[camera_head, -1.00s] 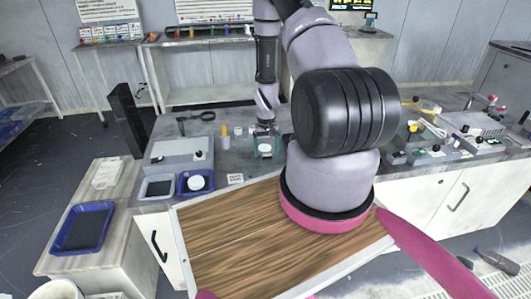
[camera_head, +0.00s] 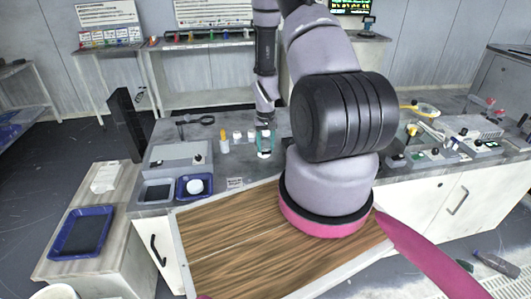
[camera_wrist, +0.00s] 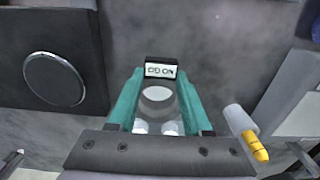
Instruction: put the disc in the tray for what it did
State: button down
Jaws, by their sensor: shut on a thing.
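My gripper (camera_head: 265,143) is down at the back part of the worktop, with teal fingers. In the wrist view its fingers (camera_wrist: 158,100) are shut on a round grey-sided piece with a pale top (camera_wrist: 157,94). I cannot tell whether this piece is the disc or a small jar. A white round item (camera_head: 195,186) lies in a small blue tray (camera_head: 181,195) on the worktop, left of my gripper. A small grey tray (camera_head: 144,199) sits beside it. A larger blue tray (camera_head: 61,246) with a dark inside, seemingly empty, stands on the lower left bench.
An orange-and-white bottle (camera_head: 224,146) and white bottles (camera_head: 238,137) stand close to my gripper. A small label stand (camera_wrist: 160,70) is just in front. A dark block with a round plate (camera_wrist: 55,80) is beside the fingers. My arm hides part of the worktop.

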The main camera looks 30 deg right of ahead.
aim_at(265, 148)
notch_tip(265, 148, up, 11)
jog(key=shift+f, duration=0.2)
dwell(1.2)
jog(key=shift+r, duration=0.1)
jog(key=shift+a, duration=0.1)
dwell(0.3)
